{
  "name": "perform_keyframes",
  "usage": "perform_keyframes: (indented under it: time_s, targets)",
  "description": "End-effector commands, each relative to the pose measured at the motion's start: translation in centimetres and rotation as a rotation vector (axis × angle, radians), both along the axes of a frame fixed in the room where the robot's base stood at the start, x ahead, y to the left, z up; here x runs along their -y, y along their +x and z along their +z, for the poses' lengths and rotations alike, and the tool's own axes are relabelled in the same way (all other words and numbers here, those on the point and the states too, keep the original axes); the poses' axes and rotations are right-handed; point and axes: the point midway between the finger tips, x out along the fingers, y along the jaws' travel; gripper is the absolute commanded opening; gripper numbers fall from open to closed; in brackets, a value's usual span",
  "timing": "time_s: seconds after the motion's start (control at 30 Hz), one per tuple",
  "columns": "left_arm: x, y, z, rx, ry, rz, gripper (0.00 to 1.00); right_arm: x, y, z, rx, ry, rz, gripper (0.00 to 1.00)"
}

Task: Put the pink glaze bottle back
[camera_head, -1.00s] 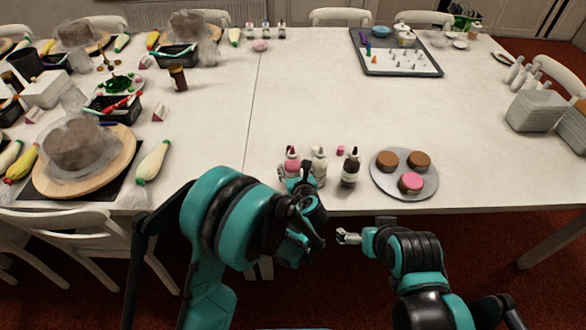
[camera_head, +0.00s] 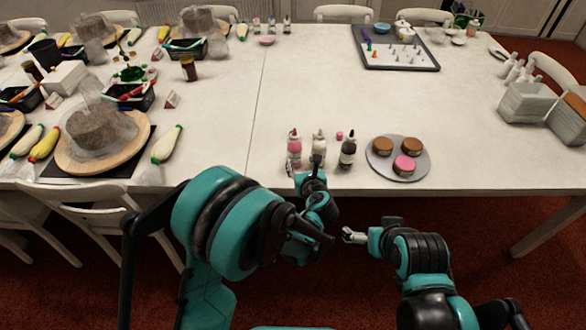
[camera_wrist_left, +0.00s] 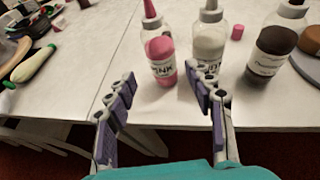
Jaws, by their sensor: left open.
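The pink glaze bottle (camera_head: 294,150) stands upright near the table's front edge, left of a white bottle (camera_head: 319,146) and a dark brown bottle (camera_head: 348,150). In the left wrist view the pink bottle (camera_wrist_left: 161,58) stands just beyond my left gripper, between the lines of its two fingers. My left gripper (camera_head: 303,167) is open and empty, in front of the pink and white bottles. Its right finger overlaps the white bottle's base in the picture; I cannot tell if they touch. My right gripper (camera_head: 353,236) is in front of the table edge, empty; its jaw opening is unclear.
A small pink piece (camera_head: 339,135) lies between the white and brown bottles. A round grey plate (camera_head: 383,163) with two brown cookies and a pink one is to the right. Wooden turntables with wrapped cakes are at left. The table middle is clear.

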Motion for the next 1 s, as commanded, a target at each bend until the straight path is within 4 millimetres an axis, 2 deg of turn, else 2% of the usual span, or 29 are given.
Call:
perform_keyframes:
  time_s: [0.17,0.27,0.37,0.47,0.6,0.7,0.83,1.0]
  targets:
    - [-0.1,-0.1,0.3,-0.001,-0.006,0.004,0.53,0.0,0.0,0.1,0.000,0.000,0.000,1.00]
    - [-1.2,-0.3,0.9,-0.007,-0.078,0.045,0.53,0.0,0.0,0.1,0.000,0.000,0.000,1.00]
    - [-3.9,-1.2,2.4,-0.019,-0.262,0.154,0.53,0.0,0.0,0.1,0.000,0.000,0.000,1.00]
    - [-7.7,-3.3,4.3,-0.025,-0.542,0.329,0.53,0.0,0.0,0.1,0.000,0.000,0.000,1.00]
    - [-12.6,-7.6,6.3,-0.015,-0.970,0.622,0.53,0.0,0.0,0.1,0.000,0.000,0.000,1.00]
    - [-15.2,-11.3,7.3,0.011,-1.267,0.846,0.53,0.0,0.0,0.1,0.000,0.000,0.000,1.00]
    - [-17.7,-16.6,7.9,0.066,-1.639,1.154,0.53,0.0,0.0,0.1,0.000,0.000,0.000,1.00]
    - [-19.0,-22.7,7.7,0.157,-2.050,1.533,0.53,0.0,0.0,0.1,0.000,0.000,0.000,1.00]
